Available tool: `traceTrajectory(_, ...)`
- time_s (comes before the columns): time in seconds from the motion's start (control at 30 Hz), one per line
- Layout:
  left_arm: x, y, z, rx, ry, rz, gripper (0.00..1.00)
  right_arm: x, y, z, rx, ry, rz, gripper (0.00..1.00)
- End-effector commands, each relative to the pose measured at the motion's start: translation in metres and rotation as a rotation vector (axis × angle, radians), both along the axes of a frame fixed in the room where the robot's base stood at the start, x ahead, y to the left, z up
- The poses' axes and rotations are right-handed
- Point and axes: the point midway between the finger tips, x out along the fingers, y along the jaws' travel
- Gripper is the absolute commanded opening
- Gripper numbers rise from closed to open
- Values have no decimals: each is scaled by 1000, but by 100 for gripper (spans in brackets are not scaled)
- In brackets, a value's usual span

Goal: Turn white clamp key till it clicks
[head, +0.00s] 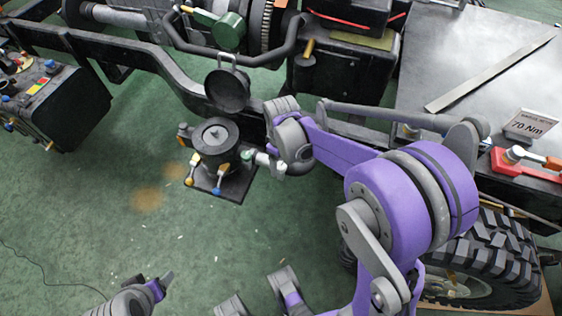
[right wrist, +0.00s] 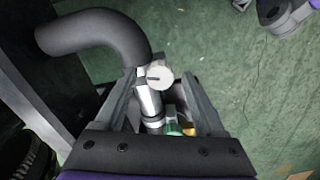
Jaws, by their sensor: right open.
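The white clamp key (right wrist: 159,76), a round slotted knob on a pale metal stem, is in the right wrist view, ahead of and between the two fingers of my right gripper (right wrist: 163,82). The fingers are apart, one on each side of it; I cannot tell whether either touches. In the head view the key (head: 262,158) is a small pale piece beside the black pot fixture (head: 215,138). My right gripper (head: 272,148) is there too, its fingertips hard to make out. My left gripper (head: 162,284) is low at the left, over the floor; its opening is unclear.
A dark curved pipe (right wrist: 95,35) rises close to the key's left in the wrist view. Green (right wrist: 173,129) and yellow (right wrist: 188,128) parts sit beside the stem. Chassis rails (head: 160,68) lie behind, and a tyre (head: 480,262) at right. Floor at left is open.

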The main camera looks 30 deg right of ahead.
Motion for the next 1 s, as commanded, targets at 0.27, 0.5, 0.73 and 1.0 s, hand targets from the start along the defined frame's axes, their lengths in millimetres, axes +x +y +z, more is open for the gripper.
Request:
traceTrajectory(0.27, 0, 0, 9, 0, -3, 0, 72, 0, 0, 31, 0, -1, 0, 72)
traceTrajectory(0.5, 0, 0, 20, 0, -7, 0, 72, 0, 0, 80, 0, -1, 0, 72)
traceTrajectory(0.73, 0, 0, 25, 0, -8, 0, 72, 0, 0, 105, 0, 0, 0, 72)
traceTrajectory(1.0, 0, 0, 25, 0, -8, 0, 72, 0, 0, 108, 0, 0, 0, 72)
